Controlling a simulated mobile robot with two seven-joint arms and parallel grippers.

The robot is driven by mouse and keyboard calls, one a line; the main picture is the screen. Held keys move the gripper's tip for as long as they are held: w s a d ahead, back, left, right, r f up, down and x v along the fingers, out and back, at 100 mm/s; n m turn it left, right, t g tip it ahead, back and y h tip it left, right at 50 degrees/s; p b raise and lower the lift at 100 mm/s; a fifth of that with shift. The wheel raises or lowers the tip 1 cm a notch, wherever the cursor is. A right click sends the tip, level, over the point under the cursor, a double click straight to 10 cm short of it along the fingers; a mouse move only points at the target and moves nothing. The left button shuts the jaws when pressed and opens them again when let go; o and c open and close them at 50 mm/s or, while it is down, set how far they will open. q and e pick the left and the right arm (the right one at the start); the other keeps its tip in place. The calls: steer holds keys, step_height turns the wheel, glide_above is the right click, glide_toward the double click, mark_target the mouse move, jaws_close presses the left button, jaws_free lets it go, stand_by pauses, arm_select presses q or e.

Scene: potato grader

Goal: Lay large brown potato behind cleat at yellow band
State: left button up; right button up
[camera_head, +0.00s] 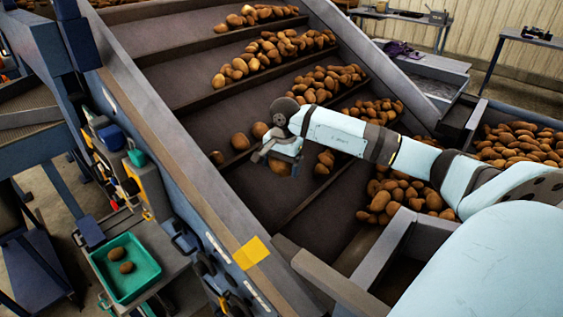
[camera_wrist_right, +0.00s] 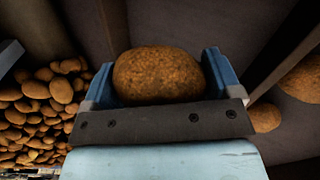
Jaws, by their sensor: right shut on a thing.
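My right gripper (camera_head: 279,165) is shut on a large brown potato (camera_wrist_right: 158,75), with a blue finger on each side of it in the wrist view. In the head view the held potato (camera_head: 280,170) shows only partly below the gripper, over the dark inclined belt (camera_head: 250,188). Cleats cross the belt; one cleat (camera_head: 302,207) runs below and right of the gripper. I cannot tell how high the potato is above the belt. My left gripper is not in view.
Loose potatoes (camera_head: 240,141) lie along the cleat above the gripper. Heaps of potatoes (camera_head: 400,192) lie at the belt's right side. A green tray (camera_head: 127,270) with two potatoes stands at lower left. The belt near the yellow band is bare.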

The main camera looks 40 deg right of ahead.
steer(key=shift+f+b, duration=2.55)
steer(key=shift+f, duration=1.2)
steer(key=o, duration=0.8)
steer(key=shift+r, duration=0.1)
steer(key=r, duration=0.9)
steer(key=s+r+b, duration=0.1)
steer(key=r, duration=0.3)
steer(key=shift+d+r, duration=0.15)
steer(key=shift+r, duration=0.2)
